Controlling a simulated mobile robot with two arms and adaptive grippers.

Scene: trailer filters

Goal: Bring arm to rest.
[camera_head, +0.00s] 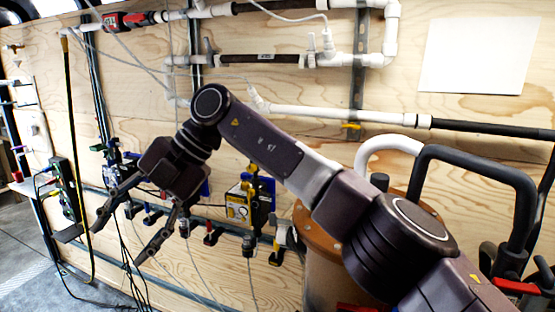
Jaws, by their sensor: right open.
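My right arm reaches in from the lower right and bends downward at its wrist near the middle left of the head view. My right gripper (117,247) points down and to the left. Its two dark fingers are spread apart, with nothing between them. It is in front of the plywood wall, and its distance from the wall fittings is hard to tell. My left gripper is not in view.
White and black pipes (340,117) run along the plywood wall (230,285). A white sheet (477,55) is at upper right. Valves and a yellow box (237,205) sit behind the arm. A brown cylinder (322,262) and black tube handle (480,168) stand close by the forearm. Cables hang at left.

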